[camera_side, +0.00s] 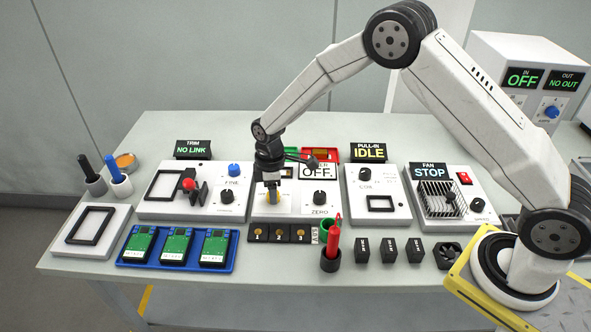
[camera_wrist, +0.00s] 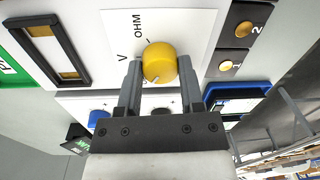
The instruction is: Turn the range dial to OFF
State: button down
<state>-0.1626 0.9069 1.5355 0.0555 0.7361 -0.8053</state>
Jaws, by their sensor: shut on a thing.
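The range dial is a round yellow knob (camera_wrist: 159,62) on a white panel in the wrist view. The marks V and OHM show beside it; any OFF mark is hidden or out of view. A short pale line shows on the knob's near lower edge. My gripper (camera_wrist: 159,68) has one finger on each side of the knob and is shut on it. In the side view my gripper (camera_side: 271,188) points down over the yellow knob (camera_side: 272,198) on the middle panel (camera_side: 290,208).
To the left stands the TRIM panel (camera_side: 150,208) with a red knob. To the right are the PULL-IN panel (camera_side: 395,214) and FAN panel (camera_side: 470,208). A ZERO knob (camera_side: 320,198) sits close beside the gripper. Numbered dark tiles (camera_side: 279,233) lie in front, near a red-handled tool (camera_side: 333,240).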

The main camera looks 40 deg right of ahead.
jog(key=shift+n, duration=0.4)
jog(key=shift+c, duration=1.2)
grip_release()
jog(key=shift+r, duration=0.1)
jog(key=shift+w+d+r, duration=0.1)
jog(key=shift+w+r, duration=0.05)
jog(key=shift+r, duration=3.65)
jog(key=shift+r, duration=0.1)
